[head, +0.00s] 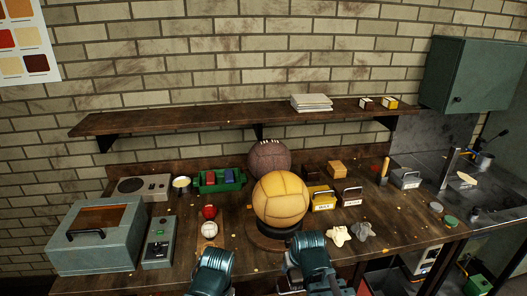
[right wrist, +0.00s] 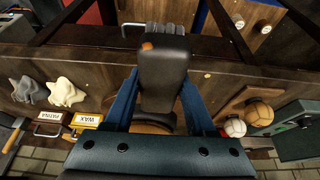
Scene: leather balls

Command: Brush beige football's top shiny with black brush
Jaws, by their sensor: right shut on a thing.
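The beige football (head: 281,198), yellowish in this light, rests on a round dark stand (head: 279,232) on the bench. My right gripper (head: 310,250) is in front of and right of the stand, below the ball's top. In the right wrist view its blue fingers are shut on a long black thing, which I take for the black brush (right wrist: 162,75). The brush does not show clearly in the head view. My left gripper (head: 212,270) is at the bottom edge, left of the stand; its fingertips cannot be made out.
A dark brown ball (head: 269,158) sits behind the football. A red ball (head: 209,212) and a white ball (head: 209,229) lie left. Labelled boxes (head: 322,200) and crumpled cloths (head: 339,235) lie right. A shelf (head: 215,119) runs above.

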